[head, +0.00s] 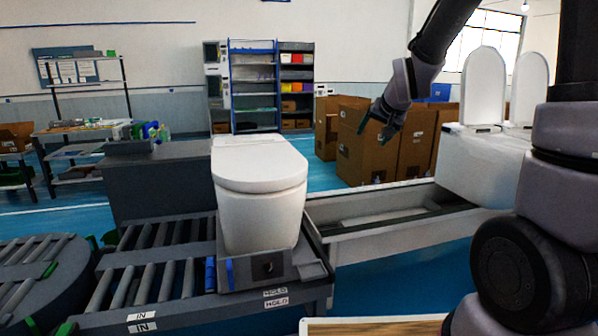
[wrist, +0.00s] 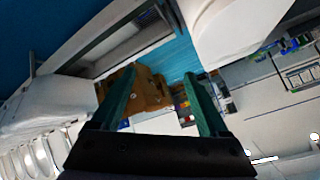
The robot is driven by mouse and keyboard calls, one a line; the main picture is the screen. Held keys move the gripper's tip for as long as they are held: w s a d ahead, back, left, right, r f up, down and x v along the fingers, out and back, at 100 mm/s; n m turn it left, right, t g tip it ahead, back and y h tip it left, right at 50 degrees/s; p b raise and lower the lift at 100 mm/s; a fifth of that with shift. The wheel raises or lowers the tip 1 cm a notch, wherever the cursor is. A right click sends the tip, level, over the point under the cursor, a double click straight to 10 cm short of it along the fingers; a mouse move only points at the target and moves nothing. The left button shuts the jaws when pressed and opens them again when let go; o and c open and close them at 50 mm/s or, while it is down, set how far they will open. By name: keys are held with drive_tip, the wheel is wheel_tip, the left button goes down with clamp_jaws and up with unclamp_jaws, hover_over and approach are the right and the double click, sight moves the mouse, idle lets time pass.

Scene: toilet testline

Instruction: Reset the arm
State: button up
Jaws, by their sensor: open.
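My gripper (head: 377,127) is raised in the air at the upper middle right of the head view, in front of the cardboard boxes. In the wrist view its two green fingers (wrist: 160,88) stand wide apart with nothing between them. My arm comes down from the top right of the head view and bends toward the gripper. A white toilet (head: 260,190) with its lid shut stands on a dark fixture on the conveyor, left of and lower than the gripper. The gripper is apart from it. A white toilet surface also shows at the top of the wrist view (wrist: 225,30).
Cardboard boxes (head: 365,152) stand behind the gripper. More white toilets (head: 485,150) with raised lids stand at right beyond a trough-like line (head: 400,222). The roller conveyor (head: 150,270) runs at lower left. Shelves (head: 253,90) stand against the back wall.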

drive_tip(key=s+d+r+g, duration=0.1)
drive_tip(key=s+r, duration=0.4)
drive_tip(key=s, duration=0.8)
drive_tip(key=s+d+r+g, duration=0.1)
drive_tip(key=s+d+r, duration=0.2)
drive_tip(key=s, duration=1)
wheel_tip(320, 180, up, 2)
drive_tip(key=shift+r+y, duration=0.15)
drive_tip(key=shift+y, duration=0.15)
drive_tip(key=shift+s+d, duration=0.1)
